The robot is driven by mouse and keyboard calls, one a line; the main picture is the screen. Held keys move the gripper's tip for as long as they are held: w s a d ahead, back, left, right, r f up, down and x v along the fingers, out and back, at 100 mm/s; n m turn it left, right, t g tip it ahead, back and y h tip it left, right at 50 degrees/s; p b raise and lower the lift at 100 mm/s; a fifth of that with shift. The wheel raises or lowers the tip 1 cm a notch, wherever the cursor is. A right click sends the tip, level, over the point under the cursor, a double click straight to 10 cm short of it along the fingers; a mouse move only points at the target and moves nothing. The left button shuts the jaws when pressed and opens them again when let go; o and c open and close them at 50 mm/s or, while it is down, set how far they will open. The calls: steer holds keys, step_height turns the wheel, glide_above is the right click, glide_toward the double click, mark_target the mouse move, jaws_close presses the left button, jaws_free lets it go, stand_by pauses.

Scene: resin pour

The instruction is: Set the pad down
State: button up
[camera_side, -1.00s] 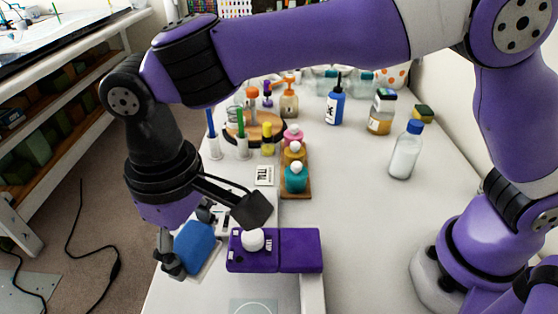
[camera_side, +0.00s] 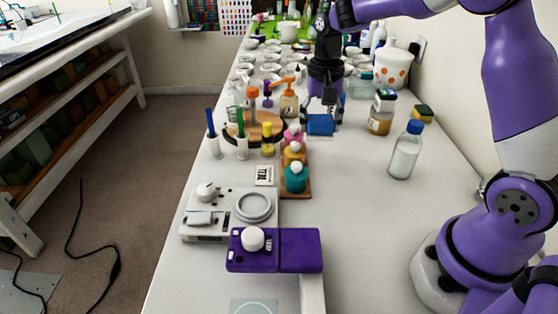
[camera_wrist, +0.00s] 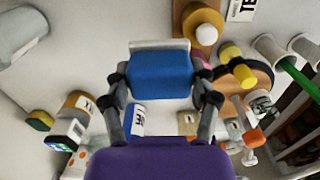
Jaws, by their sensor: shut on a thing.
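The pad is a blue block (camera_side: 320,125) in the side view, beyond the row of small round-stoppered bottles and left of the amber jar. It also shows in the wrist view (camera_wrist: 160,76), with a pale strip along its far edge. My gripper (camera_side: 321,117) points down and is shut on the pad. In the wrist view one finger of my gripper (camera_wrist: 160,84) presses each side of it. I cannot tell from the side view whether the pad touches the table or hangs just above it.
An amber jar (camera_side: 381,113) stands close right of the pad. A pump bottle (camera_side: 288,104) and a round wooden stand (camera_side: 262,124) are at its left. The white table (camera_side: 360,210) is clear in front.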

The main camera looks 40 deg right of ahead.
steer(key=d+f, duration=0.2)
steer(key=d, duration=0.1)
steer(key=w+d+f, duration=0.1)
steer(key=d, duration=0.1)
steer(key=shift+w+d+f, duration=0.1)
steer(key=shift+d+f, duration=0.1)
steer(key=shift+d, duration=0.05)
steer(key=shift+f, duration=2)
steer(key=shift+f, duration=0.15)
steer(key=o, duration=1.1)
steer(key=shift+o, duration=0.2)
